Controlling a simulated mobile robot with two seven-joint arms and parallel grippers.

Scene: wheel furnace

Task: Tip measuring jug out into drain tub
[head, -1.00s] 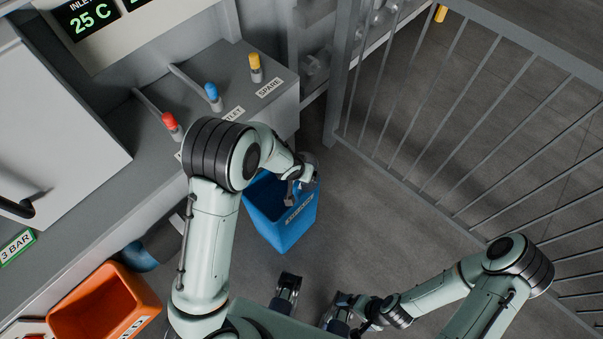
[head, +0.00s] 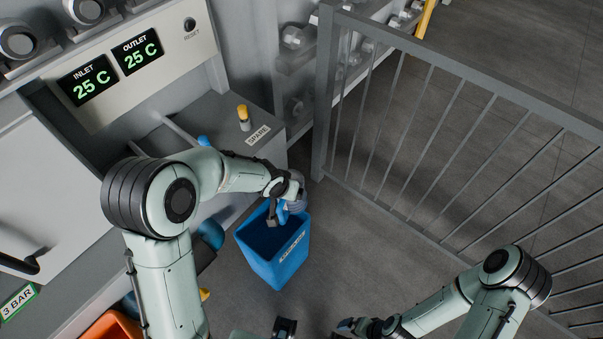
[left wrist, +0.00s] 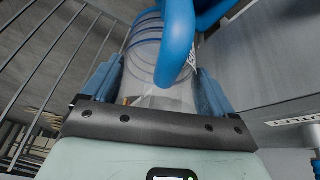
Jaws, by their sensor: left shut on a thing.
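The measuring jug (left wrist: 148,62) is clear with blue bands and a blue handle (left wrist: 178,45). In the left wrist view it sits between the two blue fingers of my left gripper (left wrist: 160,88), which is shut on it. In the head view my left gripper (head: 284,207) is over the back rim of the blue drain tub (head: 275,262); the jug is mostly hidden there. I cannot tell the jug's contents. My right gripper (head: 352,325) is low near the bottom edge; its fingers are unclear.
A grey railing (head: 455,135) runs along the right. The grey bench with a yellow-capped valve marked SPARE (head: 244,118) is behind the tub. An inlet and outlet display (head: 115,68) is at upper left. An orange bin (head: 112,327) is at lower left. Floor right of the tub is clear.

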